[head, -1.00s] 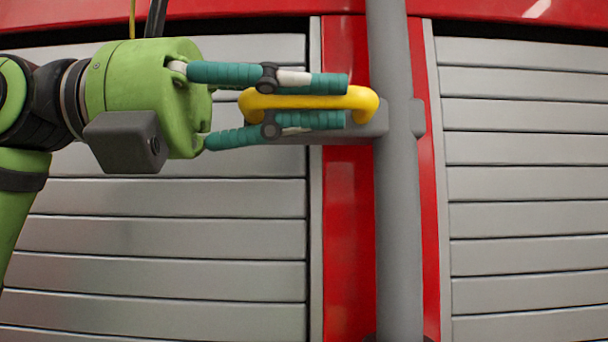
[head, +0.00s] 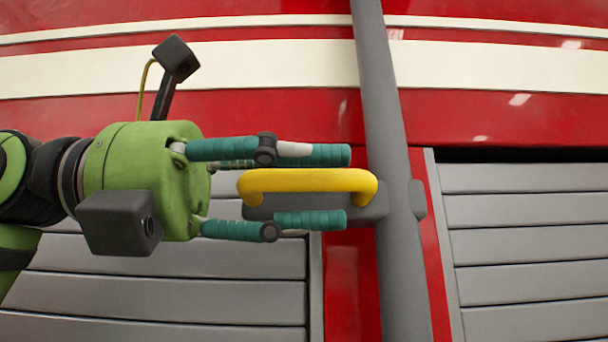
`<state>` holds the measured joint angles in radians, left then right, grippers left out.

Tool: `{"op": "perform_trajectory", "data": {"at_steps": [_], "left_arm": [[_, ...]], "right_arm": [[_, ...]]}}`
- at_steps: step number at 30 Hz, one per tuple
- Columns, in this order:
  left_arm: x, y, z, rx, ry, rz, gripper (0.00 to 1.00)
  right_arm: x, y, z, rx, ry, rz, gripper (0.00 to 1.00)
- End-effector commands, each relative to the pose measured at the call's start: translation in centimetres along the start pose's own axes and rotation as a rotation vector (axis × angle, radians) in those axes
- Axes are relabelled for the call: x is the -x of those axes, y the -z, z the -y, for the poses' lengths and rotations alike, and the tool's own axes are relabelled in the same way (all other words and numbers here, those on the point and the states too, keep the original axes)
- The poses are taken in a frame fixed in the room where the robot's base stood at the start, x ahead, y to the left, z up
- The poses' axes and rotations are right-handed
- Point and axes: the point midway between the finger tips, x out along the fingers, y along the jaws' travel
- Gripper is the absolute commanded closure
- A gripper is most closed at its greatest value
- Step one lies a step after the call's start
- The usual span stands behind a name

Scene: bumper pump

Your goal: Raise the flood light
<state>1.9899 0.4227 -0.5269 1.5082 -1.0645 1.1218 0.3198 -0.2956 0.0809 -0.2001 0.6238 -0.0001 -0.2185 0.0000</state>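A yellow handle (head: 308,180) sits on a grey bracket (head: 300,207) that is joined to an upright grey pole (head: 387,150). The pole leans slightly in the head view. My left gripper (head: 318,187) reaches in from the left, with teal fingers above and below the handle. The fingers are spread, with the lower one clearly apart from the yellow bar; whether the upper one touches it I cannot tell. The flood light's lamp is not in view. My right gripper is not in view.
Behind the pole is a red vehicle body (head: 480,115) with a white stripe (head: 480,68). Grey slatted shutters stand at the left (head: 170,290) and right (head: 530,240). The space right of the pole is clear.

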Motion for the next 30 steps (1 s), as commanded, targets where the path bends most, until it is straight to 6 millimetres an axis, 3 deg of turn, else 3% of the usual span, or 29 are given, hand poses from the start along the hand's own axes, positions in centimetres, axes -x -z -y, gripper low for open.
{"op": "perform_trajectory", "data": {"at_steps": [10,22,30], "left_arm": [[1.1,0.0,-0.1,0.001,-0.001,0.000,0.61],[9.1,0.0,-0.1,0.001,-0.002,0.002,0.61],[11.8,0.0,-0.1,0.000,0.000,-0.001,0.61]], "right_arm": [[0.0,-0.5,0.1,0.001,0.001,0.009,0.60],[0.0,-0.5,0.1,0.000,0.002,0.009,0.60],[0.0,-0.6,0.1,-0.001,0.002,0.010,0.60]]}}
